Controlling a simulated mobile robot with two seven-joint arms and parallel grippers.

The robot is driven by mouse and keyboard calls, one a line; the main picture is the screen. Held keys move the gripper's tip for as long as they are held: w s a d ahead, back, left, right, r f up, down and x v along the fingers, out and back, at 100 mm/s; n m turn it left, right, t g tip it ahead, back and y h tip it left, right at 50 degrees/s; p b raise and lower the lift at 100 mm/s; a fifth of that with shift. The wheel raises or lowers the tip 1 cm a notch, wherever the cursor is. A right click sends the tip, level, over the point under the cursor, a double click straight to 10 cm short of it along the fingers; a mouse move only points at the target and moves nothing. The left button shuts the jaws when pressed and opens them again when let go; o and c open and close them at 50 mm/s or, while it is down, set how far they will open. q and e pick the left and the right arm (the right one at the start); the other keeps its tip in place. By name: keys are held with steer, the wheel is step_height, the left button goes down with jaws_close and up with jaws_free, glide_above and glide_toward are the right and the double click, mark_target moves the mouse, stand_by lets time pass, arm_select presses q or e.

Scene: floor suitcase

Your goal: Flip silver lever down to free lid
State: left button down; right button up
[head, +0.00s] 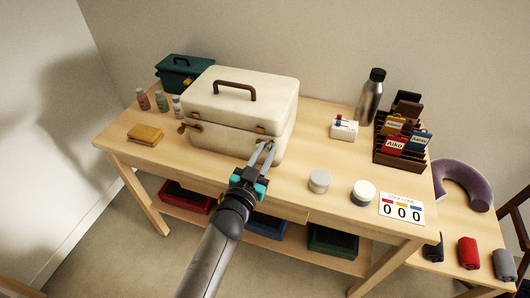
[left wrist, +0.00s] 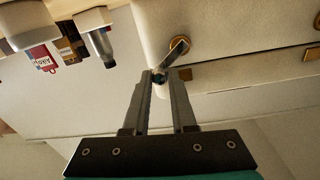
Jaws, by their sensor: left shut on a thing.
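The cream case (head: 235,99) stands on the wooden table with its lid closed and a brown handle on top. The silver lever (left wrist: 174,53) sits on a round brass mount (left wrist: 180,43) on the case's front, in the left wrist view. My left gripper (head: 268,146) reaches the front right of the case; in the left wrist view its fingertips (left wrist: 159,74) are shut on the lever's free end. The lever slants from its mount to the fingertips. In the head view the fingers mostly hide the lever. My right gripper is not in view.
Brass latches (head: 260,130) sit along the case's seam. A teal box (head: 184,74) and small bottles (head: 162,101) stand left. Two round jars (head: 319,181), a number card (head: 401,209), a steel bottle (head: 371,97) and a tag rack (head: 392,150) stand right. The table front is mostly clear.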

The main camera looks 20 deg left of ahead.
arm_select(q)
steer(key=shift+f, duration=0.1)
stand_by(0.3)
steer(key=m, duration=0.1)
steer(key=f+m, duration=0.1)
steer(key=m, duration=0.2)
steer(key=shift+d+f+b, duration=0.15)
steer(key=shift+d+b, duration=0.15)
steer(key=shift+d, duration=0.05)
steer(key=shift+f+m, duration=0.15)
steer(key=shift+m, duration=0.65)
steer(key=c, duration=0.7)
jaws_free()
steer(key=shift+c, duration=0.2)
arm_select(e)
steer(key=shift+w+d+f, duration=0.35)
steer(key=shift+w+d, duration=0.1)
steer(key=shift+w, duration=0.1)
